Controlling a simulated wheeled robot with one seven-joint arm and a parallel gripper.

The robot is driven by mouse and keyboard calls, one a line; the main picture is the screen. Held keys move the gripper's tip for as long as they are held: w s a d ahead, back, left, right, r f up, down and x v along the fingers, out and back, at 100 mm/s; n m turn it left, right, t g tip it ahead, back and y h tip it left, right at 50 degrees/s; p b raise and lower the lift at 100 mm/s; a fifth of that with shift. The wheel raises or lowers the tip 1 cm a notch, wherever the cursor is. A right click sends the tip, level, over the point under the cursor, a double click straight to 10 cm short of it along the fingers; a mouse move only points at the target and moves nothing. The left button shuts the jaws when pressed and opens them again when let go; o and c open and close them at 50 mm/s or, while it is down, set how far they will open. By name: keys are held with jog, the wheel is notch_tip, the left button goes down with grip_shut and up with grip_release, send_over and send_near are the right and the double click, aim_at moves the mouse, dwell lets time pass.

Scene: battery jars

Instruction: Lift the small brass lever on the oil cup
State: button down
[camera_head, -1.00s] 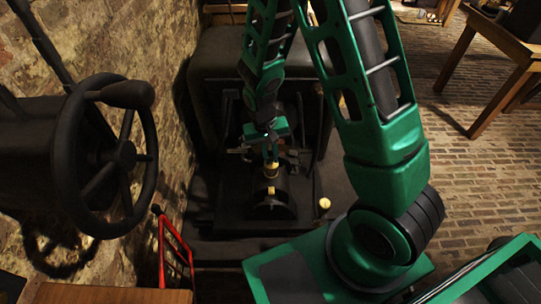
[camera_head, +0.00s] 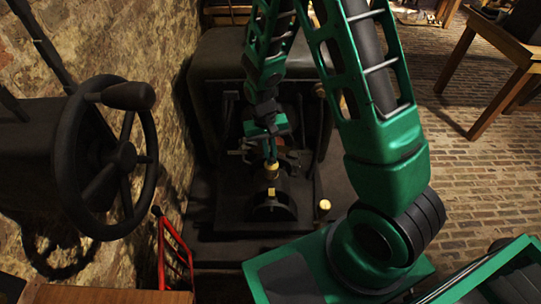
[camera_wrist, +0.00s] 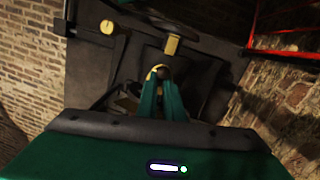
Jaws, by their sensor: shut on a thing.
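The oil cup (camera_head: 272,171) is a small brass fitting on the dark machine in the head view, directly under my gripper. My gripper (camera_head: 272,156) points down at it from above. In the wrist view, the green fingers of my gripper (camera_wrist: 161,76) are close together at the cup, with a bit of brass of the oil cup (camera_wrist: 152,74) showing beside the tips. The fingers are shut on the small brass lever, which is mostly hidden between them. How far the lever is tilted cannot be told.
Another brass fitting (camera_head: 271,191) sits just in front of the cup, and a round brass knob (camera_head: 324,204) stands to the right. A black handwheel (camera_head: 122,155) and a red frame (camera_head: 174,248) are at the left, near the stone wall. The brick floor (camera_head: 465,180) at right is open.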

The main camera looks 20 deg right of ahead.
jog(key=shift+s, duration=0.15)
dwell(0.3)
jog(key=c, duration=1.8)
grip_release()
jog(key=shift+r, duration=0.25)
jog(key=r, duration=0.3)
jog(key=w+r, duration=0.1)
jog(key=r, duration=0.2)
jog(key=a+r, duration=0.1)
jog(key=r, duration=0.3)
jog(key=shift+w, duration=0.35)
jog(key=shift+d, duration=0.1)
jog(key=shift+c, duration=0.5)
